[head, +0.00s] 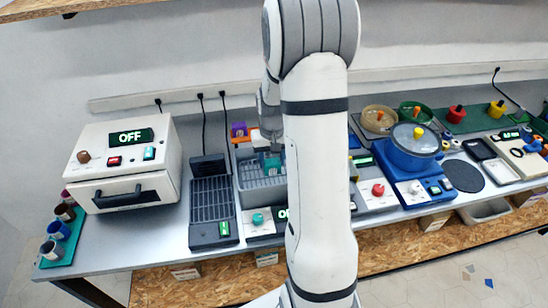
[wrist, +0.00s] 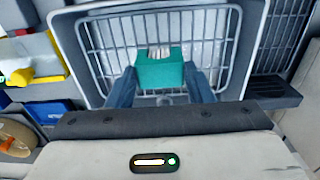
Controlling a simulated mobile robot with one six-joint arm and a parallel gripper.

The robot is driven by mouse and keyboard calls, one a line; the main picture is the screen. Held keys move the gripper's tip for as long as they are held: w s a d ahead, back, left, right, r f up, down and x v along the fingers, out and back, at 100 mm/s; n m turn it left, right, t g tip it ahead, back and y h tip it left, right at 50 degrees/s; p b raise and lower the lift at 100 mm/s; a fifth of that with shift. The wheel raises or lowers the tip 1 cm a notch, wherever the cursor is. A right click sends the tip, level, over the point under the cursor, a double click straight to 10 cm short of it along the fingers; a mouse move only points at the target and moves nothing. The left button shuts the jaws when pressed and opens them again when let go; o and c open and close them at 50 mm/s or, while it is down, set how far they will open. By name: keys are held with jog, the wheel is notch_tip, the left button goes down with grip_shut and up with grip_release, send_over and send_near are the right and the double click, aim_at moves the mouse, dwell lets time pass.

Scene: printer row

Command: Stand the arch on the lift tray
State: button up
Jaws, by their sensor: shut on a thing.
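My gripper (wrist: 160,78) is shut on a teal block-like piece (wrist: 159,70), which I take to be the arch. Its two blue fingers press on the piece from either side. A pale ribbed patch shows at its far edge, and its arch opening is not visible. Below it is a wire basket (wrist: 107,38) inside a pale-rimmed tub, likely the lift tray. I cannot tell whether the piece touches the wires. In the head view the teal piece (head: 270,161) shows over the grey tub (head: 262,187), and my arm hides the tub's right side.
A black grated unit (head: 211,200) stands just left of the tub. A purple and orange part (head: 238,130) sits behind it. A white oven-like box (head: 125,165) is further left. A blue round-lidded machine (head: 411,150) stands to the right. A wooden shelf (head: 60,8) hangs above.

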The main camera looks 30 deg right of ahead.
aim_at(272, 162)
jog(key=o, duration=1)
notch_tip(272, 162, up, 12)
jog(key=b, duration=0.2)
jog(key=s+a+r+n+t, duration=0.1)
jog(key=s+a+r, duration=0.1)
jog(key=s+a, duration=0.5)
jog(key=s+a+r+n+t, duration=0.2)
jog(key=s+a, duration=0.5)
jog(key=s, duration=0.6)
jog(key=shift+r+t, duration=0.3)
jog(key=shift+r, duration=0.4)
jog(key=shift+d, duration=0.1)
